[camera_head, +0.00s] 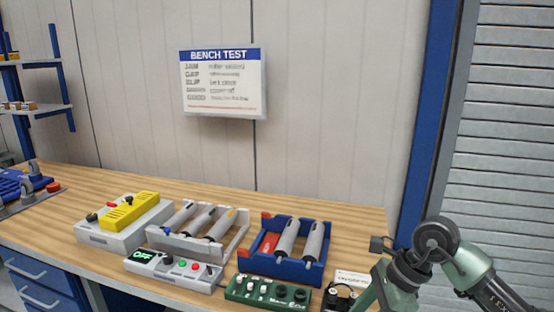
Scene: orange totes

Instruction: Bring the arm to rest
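My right arm (437,245) comes in at the lower right, bent at a dark joint, with green-grey links. A small dark part at its left side (381,244) is near the bench's right end; I cannot tell whether it is a fingertip. No gripper shows clearly. My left arm and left gripper are not in this view.
A wooden bench (345,212) carries a grey box with a yellow block (131,210), a grey rack of rollers (240,238), a blue tray of rollers (300,277), a control box (172,268) and a green board (268,291). A BENCH TEST sign (222,85) hangs behind.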

